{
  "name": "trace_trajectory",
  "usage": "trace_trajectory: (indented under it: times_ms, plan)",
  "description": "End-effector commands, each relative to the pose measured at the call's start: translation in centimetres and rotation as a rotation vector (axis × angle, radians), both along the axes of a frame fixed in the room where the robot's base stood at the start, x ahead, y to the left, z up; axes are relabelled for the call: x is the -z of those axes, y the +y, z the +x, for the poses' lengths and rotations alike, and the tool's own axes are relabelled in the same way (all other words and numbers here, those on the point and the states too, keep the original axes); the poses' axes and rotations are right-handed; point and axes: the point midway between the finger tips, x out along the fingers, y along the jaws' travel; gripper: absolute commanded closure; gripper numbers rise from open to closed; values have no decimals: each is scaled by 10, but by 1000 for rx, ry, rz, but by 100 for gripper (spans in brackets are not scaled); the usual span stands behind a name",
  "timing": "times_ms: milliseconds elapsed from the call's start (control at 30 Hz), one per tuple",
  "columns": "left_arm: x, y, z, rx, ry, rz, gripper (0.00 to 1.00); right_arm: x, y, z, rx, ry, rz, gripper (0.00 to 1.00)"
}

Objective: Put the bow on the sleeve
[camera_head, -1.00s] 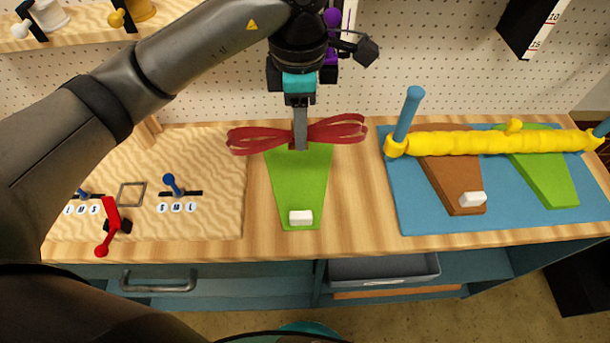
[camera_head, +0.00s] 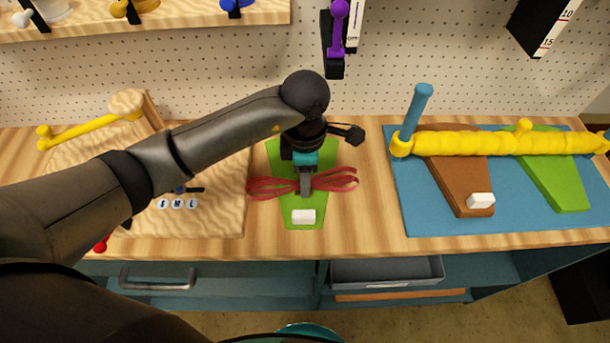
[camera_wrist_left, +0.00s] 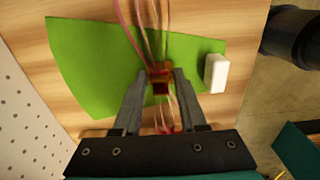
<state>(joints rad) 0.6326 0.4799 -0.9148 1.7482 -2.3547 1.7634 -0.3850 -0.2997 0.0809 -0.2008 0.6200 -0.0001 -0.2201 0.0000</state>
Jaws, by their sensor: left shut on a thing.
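A red bow (camera_head: 333,182) with loops spread left and right is held in my left gripper (camera_head: 306,190). In the left wrist view the gripper (camera_wrist_left: 158,82) is shut on the bow's dark red middle (camera_wrist_left: 160,88). The green sleeve (camera_head: 308,160) lies on the wooden table below it and narrows toward the front. It fills much of the left wrist view (camera_wrist_left: 95,75). The bow is over the sleeve, behind a white block (camera_head: 303,217) at its front end. Whether the bow touches the sleeve I cannot tell. My right gripper is not in view.
To the right, a blue mat (camera_head: 420,215) carries a brown sleeve (camera_head: 462,180) and another green sleeve (camera_head: 555,180). A yellow bar (camera_head: 470,144) with a blue post (camera_head: 415,110) crosses above them. A sandy board (camera_head: 215,215) with sliders is at left.

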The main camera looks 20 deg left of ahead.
Motion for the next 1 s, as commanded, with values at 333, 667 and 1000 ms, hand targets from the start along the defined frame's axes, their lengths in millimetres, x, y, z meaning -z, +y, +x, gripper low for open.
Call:
trace_trajectory:
  times_ms: [333,667,1000]
  plan:
    - [3,0,0,0,-1,-1,58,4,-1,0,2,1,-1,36]
    - [2,0,0,0,0,-1,29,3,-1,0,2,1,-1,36]
    - [-10,0,1,0,-3,-1,29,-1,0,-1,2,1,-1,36]
